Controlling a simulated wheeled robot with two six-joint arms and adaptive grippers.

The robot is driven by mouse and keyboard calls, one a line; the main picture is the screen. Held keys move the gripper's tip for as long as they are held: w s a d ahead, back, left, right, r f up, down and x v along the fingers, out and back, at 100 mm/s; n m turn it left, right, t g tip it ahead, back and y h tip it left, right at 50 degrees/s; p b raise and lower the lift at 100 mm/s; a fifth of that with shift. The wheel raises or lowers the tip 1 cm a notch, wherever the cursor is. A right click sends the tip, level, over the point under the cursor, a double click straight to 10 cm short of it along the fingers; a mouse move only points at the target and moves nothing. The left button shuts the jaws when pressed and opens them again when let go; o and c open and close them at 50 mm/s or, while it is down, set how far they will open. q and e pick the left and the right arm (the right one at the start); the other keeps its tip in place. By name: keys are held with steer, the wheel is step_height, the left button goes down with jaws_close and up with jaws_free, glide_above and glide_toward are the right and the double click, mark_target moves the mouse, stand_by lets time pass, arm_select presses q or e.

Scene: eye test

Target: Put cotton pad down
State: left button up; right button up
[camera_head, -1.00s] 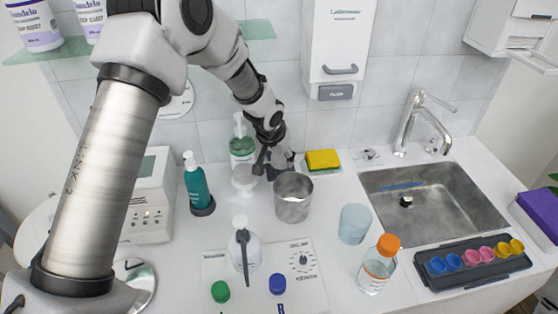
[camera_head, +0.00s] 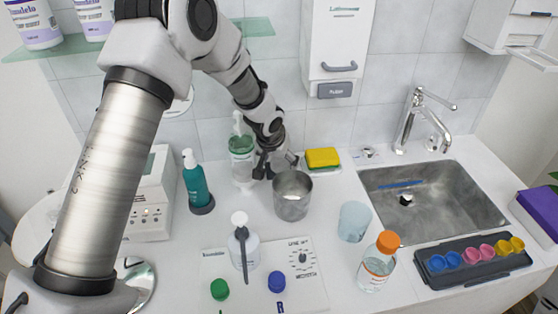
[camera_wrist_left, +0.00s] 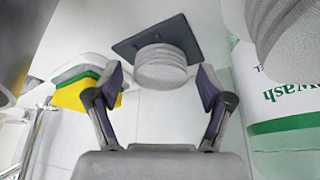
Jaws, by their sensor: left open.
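In the left wrist view, a pale, round, ribbed stack (camera_wrist_left: 162,68), which looks like cotton pads, lies against a dark square plate (camera_wrist_left: 185,32). My left gripper (camera_wrist_left: 160,85) has its fingers spread on either side of the stack, with a visible gap at each side. In the head view my left gripper (camera_head: 262,168) is over the back of the counter, between the green bottle (camera_head: 242,146) and the steel cup (camera_head: 291,206). The stack cannot be made out clearly in the head view. My right gripper is not in view.
A yellow sponge (camera_head: 322,157) lies right of my gripper; it also shows in the left wrist view (camera_wrist_left: 72,97). A teal pump bottle (camera_head: 196,182) stands to the left. A clear cup (camera_head: 354,221) and an orange-capped bottle (camera_head: 377,265) stand nearer the sink (camera_head: 450,200).

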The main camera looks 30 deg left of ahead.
arm_select(q)
steer(key=b+v, duration=0.1)
steer(key=v, duration=1.1)
steer(key=shift+r, duration=0.25)
